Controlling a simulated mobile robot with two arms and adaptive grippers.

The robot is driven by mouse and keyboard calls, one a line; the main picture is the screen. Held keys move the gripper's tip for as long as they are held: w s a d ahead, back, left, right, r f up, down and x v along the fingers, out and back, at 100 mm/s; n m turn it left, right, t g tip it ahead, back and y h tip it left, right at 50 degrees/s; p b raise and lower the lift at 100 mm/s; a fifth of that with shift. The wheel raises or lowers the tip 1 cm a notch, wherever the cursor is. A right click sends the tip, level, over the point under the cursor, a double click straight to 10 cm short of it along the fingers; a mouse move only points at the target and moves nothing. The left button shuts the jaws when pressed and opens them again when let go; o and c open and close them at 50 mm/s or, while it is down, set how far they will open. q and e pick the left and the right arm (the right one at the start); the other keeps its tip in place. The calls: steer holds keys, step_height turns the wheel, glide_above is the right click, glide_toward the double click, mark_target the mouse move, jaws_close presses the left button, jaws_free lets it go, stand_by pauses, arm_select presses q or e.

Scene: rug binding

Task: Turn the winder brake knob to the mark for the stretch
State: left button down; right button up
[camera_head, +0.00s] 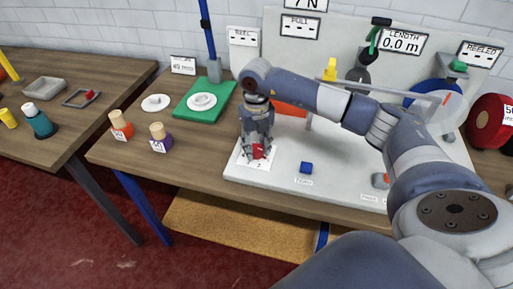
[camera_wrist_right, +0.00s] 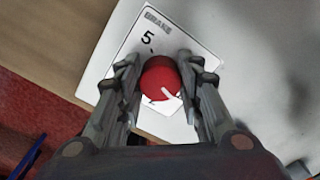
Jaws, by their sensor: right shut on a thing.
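The winder brake knob (camera_head: 259,151) is red and sits on a white dial card (camera_head: 244,160) at the front left of the white winder base. My right gripper (camera_head: 258,147) points down over it, with its fingers closed on the knob's sides. In the right wrist view the knob (camera_wrist_right: 160,80) lies between the two fingertips, and a white pointer line on it points to the lower right. The card there reads "BRAKE" with a "5" at the upper left; a digit below the knob is mostly covered. My left gripper is not in view.
The length display (camera_head: 402,41) reads 0.0 m.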

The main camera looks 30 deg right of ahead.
mark_target(256, 147)
stand_by(0.5)
steer(key=o, duration=1.1)
steer(key=shift+c, duration=0.2)
step_height(256, 147, up, 12)
